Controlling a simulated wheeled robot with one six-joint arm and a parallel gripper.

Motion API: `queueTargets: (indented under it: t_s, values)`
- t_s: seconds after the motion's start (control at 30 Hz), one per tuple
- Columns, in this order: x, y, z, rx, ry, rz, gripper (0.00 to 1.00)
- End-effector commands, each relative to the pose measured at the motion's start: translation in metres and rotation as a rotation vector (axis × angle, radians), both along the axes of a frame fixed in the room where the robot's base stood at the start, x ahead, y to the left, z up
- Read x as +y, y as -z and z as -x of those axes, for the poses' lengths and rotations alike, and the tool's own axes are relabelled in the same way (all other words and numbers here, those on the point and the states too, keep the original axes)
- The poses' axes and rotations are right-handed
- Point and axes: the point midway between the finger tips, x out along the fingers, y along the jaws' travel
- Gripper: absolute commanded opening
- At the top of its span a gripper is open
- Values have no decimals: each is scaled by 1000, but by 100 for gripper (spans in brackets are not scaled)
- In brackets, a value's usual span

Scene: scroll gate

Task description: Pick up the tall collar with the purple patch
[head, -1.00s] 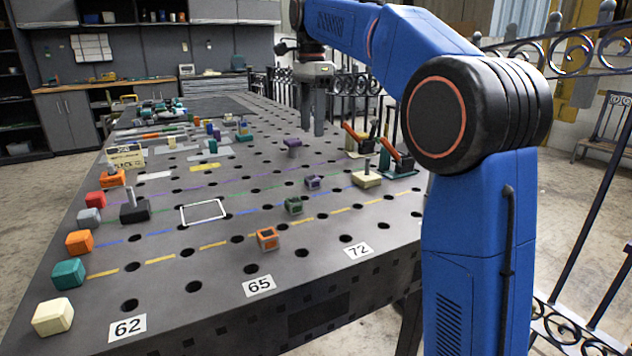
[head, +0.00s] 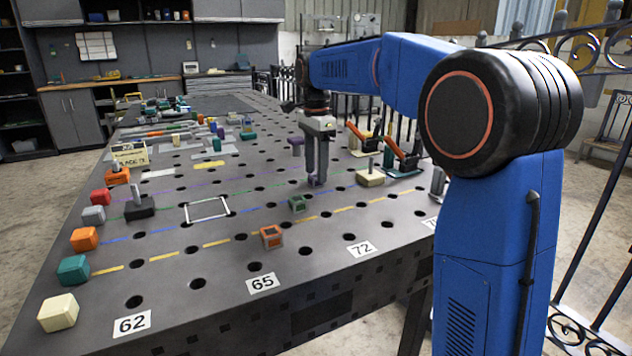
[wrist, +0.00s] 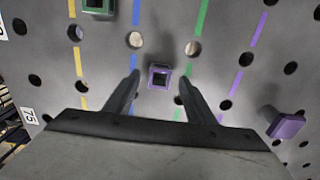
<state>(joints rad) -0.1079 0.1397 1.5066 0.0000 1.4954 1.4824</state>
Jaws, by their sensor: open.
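A small square collar with a purple patch and a dark square hole (wrist: 160,79) stands on the table. In the wrist view it shows between the two fingertips, apart from both. In the head view my gripper (head: 316,176) points straight down over it, and the fingers partly hide the collar. My gripper is open and holds nothing. I cannot tell how far the fingertips reach down beside the collar. A purple block (head: 297,147) stands farther back on the table; it also shows at the right of the wrist view (wrist: 287,125).
A green collar (head: 297,203) and an orange collar (head: 271,237) stand nearer the front edge. A pale block with a grey post (head: 370,177) and orange clamps (head: 404,157) stand to the right. A white outlined square (head: 208,209) on the perforated table (head: 225,285) is empty.

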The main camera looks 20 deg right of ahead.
Motion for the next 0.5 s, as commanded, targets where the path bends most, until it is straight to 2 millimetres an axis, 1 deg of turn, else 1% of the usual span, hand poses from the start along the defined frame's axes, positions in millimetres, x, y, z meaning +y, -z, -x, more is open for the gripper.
queueTargets:
  t_s: [0.03,0.1,0.17,0.43,0.47,0.5]
  values:
    - [0,7,0,2,0,0,50]
    - [0,14,0,1,0,0,50]
    - [0,17,0,1,0,0,50]
    - [0,20,0,0,0,0,50]
    - [0,20,0,0,0,0,45]
    - [0,20,0,0,0,0,36]
